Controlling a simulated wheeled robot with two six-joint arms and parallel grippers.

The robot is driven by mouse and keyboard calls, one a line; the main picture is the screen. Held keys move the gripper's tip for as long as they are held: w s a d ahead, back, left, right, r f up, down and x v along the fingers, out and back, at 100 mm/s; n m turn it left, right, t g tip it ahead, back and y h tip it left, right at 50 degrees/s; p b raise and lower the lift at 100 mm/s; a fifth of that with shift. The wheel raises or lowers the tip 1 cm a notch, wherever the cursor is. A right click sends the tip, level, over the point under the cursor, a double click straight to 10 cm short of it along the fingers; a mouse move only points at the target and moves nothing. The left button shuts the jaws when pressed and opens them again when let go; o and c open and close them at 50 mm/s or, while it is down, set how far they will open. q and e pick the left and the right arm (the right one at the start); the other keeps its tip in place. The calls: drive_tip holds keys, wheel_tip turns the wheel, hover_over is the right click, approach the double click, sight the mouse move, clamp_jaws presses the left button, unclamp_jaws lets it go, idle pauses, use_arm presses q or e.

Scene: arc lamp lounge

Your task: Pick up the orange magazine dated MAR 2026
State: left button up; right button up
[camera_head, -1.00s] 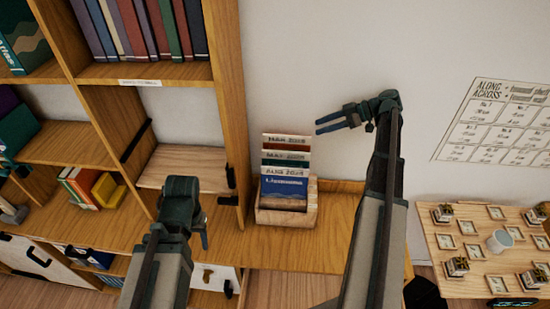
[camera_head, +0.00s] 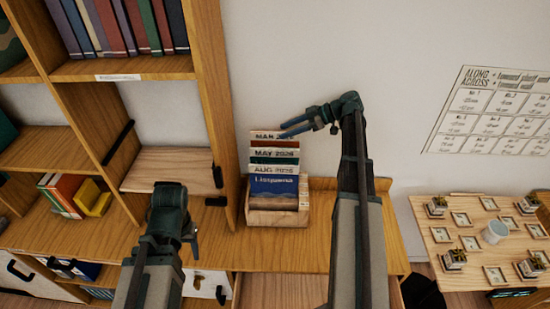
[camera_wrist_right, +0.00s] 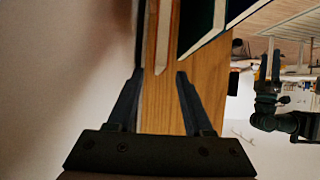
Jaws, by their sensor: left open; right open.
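The orange magazine dated MAR 2026 (camera_head: 262,136) stands upright at the back of a wooden holder (camera_head: 278,217). Mostly its pale title band shows above the MAY 2026 magazine (camera_head: 262,155) and the blue AUG 2026 magazine (camera_head: 275,187) in front. My right gripper (camera_head: 283,130) is open, its fingers pointing left at the orange magazine's upper right part. In the right wrist view an orange-and-white edge (camera_wrist_right: 175,35) lies ahead of the open fingers (camera_wrist_right: 160,72); contact cannot be told. My left gripper (camera_head: 193,248) is open and empty, low in front of the shelf.
The bookcase (camera_head: 213,100) rises just left of the holder. The wall is close behind the magazines. The desk right of the holder is clear.

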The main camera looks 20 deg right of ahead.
sight(275, 132)
drive_tip(key=b+x, duration=0.2)
drive_tip(key=x, duration=0.3)
drive_tip(key=shift+w+f, duration=0.1)
drive_tip(key=shift+c, duration=0.2)
clamp_jaws()
idle(1.1)
